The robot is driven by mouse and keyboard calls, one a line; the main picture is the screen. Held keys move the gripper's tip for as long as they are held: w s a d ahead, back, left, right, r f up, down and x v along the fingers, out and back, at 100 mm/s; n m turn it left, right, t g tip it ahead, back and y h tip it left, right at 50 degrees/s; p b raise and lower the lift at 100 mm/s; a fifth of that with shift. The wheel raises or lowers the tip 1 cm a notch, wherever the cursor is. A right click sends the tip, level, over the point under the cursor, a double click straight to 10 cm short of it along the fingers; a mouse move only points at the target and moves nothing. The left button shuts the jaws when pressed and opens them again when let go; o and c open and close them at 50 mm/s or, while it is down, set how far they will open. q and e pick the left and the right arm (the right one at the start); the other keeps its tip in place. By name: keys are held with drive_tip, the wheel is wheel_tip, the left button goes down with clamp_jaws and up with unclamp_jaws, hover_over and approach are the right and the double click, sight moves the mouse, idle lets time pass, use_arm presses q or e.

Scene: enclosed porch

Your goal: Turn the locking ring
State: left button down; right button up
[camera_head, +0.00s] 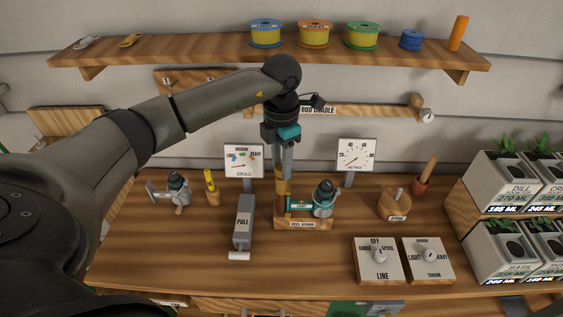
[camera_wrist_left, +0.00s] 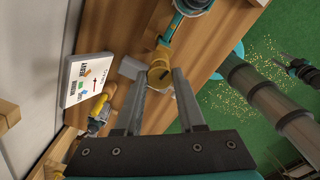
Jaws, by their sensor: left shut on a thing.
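The reel stand (camera_head: 303,224) is on the bench below my left arm, with a teal reel (camera_head: 323,197) at its right side. A gold-yellow locking ring (camera_wrist_left: 159,74) sits at the stand's post. My left gripper (camera_head: 284,180) points down at it from above. In the left wrist view its two fingers are on either side of the ring, shut on it; the exact contact is partly hidden. In the left wrist view, a dark gripper with a teal band (camera_wrist_left: 303,70), seemingly my right one, shows small at the right edge; its jaws are unclear.
A grey PULL gauge (camera_head: 244,222) stands close left of the stand. A DRAG sign (camera_head: 243,160) and a METER dial (camera_head: 356,155) are behind. Another reel (camera_head: 178,190) is at left. Two dial blocks (camera_head: 378,260) are front right, planters (camera_head: 505,185) far right. A shelf (camera_head: 190,48) with spools is above.

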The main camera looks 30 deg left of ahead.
use_arm(q)
drive_tip(key=shift+r, duration=0.1)
drive_tip(key=c, duration=0.5)
unclamp_jaws()
wheel_tip(320, 180, up, 15)
drive_tip(key=shift+b, duration=0.35)
